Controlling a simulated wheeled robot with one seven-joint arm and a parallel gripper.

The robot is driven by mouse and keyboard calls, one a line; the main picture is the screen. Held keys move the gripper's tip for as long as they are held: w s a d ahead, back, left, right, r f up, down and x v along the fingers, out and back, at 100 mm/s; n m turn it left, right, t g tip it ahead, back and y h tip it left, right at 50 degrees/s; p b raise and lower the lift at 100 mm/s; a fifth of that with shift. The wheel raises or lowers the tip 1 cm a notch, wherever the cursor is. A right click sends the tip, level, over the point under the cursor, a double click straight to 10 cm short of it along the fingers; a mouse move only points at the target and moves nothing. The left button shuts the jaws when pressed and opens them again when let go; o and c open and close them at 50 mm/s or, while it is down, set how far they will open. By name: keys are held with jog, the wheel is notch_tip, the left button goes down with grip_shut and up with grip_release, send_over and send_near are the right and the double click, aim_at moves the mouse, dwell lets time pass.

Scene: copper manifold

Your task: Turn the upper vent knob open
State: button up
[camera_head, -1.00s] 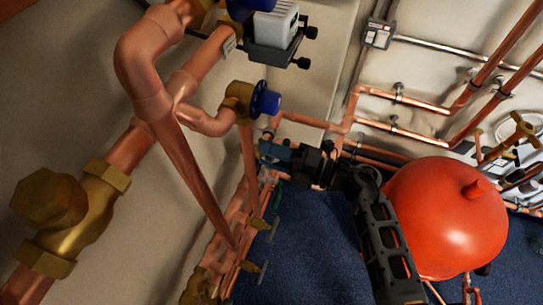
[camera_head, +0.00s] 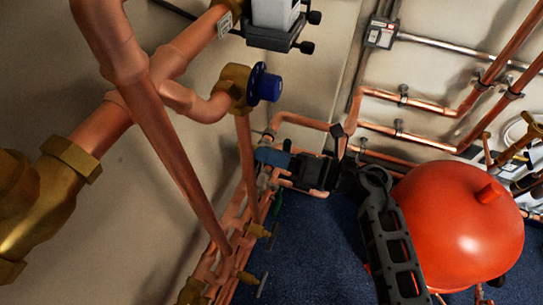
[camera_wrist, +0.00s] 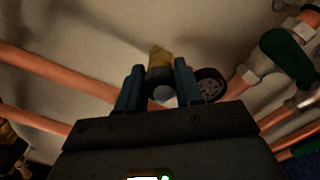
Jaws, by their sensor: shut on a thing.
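My gripper (camera_head: 268,157) is at the end of the outstretched arm, low by the wall pipes in the head view. In the wrist view its two blue fingers (camera_wrist: 160,90) stand on either side of a small dark round knob (camera_wrist: 162,78), and they are shut on it. A brass fitting (camera_wrist: 158,56) shows just behind this knob. The knob's turn angle cannot be told, and in the head view the gripper hides it. I cannot tell for certain that it is the upper vent knob.
A black ribbed wheel (camera_wrist: 209,84) sits close to the right finger. A green handle (camera_wrist: 287,54) is farther right. Copper pipes (camera_head: 165,150) and a blue-knobbed valve (camera_head: 264,86) stand at left. A red tank (camera_head: 455,225) is beside my arm.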

jog(key=shift+f, duration=0.1)
dwell(0.3)
jog(key=o, duration=1)
jog(key=shift+o, duration=0.2)
jog(key=v, duration=0.8)
jog(key=shift+s+a, duration=0.1)
